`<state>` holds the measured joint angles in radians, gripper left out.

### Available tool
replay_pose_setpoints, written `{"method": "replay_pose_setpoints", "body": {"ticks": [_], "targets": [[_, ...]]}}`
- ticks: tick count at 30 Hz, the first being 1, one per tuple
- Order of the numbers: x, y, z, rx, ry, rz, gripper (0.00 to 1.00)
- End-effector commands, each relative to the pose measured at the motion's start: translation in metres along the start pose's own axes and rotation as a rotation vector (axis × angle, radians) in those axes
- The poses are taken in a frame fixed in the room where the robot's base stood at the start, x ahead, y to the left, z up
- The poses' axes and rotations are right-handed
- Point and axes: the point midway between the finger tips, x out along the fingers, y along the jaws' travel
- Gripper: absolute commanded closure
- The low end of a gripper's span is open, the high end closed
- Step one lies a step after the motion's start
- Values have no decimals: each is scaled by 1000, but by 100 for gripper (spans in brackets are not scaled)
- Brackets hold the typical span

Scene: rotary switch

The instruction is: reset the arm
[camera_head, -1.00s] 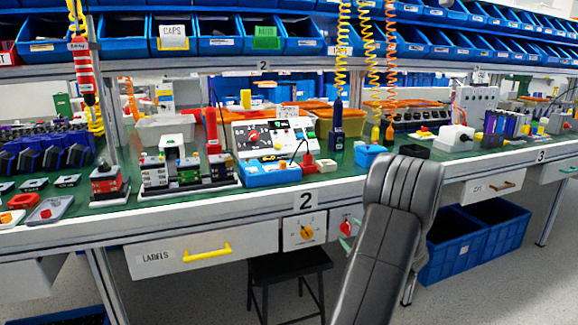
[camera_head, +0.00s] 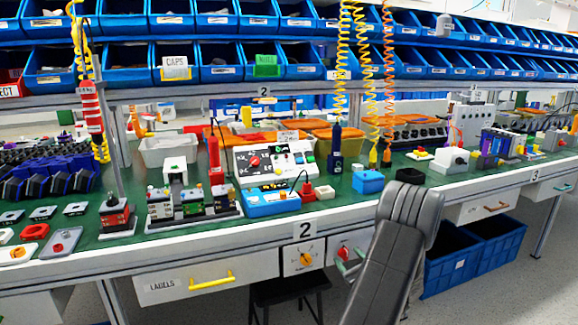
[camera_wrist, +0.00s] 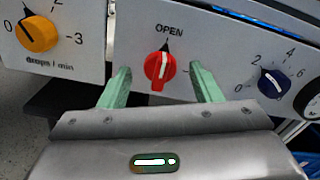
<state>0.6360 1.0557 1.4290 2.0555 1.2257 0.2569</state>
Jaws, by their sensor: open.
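My gripper (camera_wrist: 161,72) is open in the wrist view, with one green finger on each side of a red rotary knob (camera_wrist: 158,68). The knob sits between the fingers with visible gaps on both sides; I cannot tell how far it is in depth. The word OPEN is printed above it on a pale panel. In the head view the red knob (camera_head: 343,252) is on the bench front, right of the "2" label.
A yellow-orange knob (camera_wrist: 37,33) is left of the red one and a dark blue knob (camera_wrist: 272,82) is right. The bench (camera_head: 262,232) holds devices and bins above. A drawer with a yellow handle (camera_head: 211,281) is at left; blue crates (camera_head: 452,268) stand under the bench.

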Motion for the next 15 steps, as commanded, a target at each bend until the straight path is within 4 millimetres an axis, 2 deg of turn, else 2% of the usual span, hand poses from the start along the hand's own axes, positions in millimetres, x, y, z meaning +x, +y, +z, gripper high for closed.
{"method": "replay_pose_setpoints", "body": {"ticks": [1, 15], "targets": [[0, -2, 4, 29, 1, 0, 42], [0, -2, 2, 270, 0, 1, 42]]}}
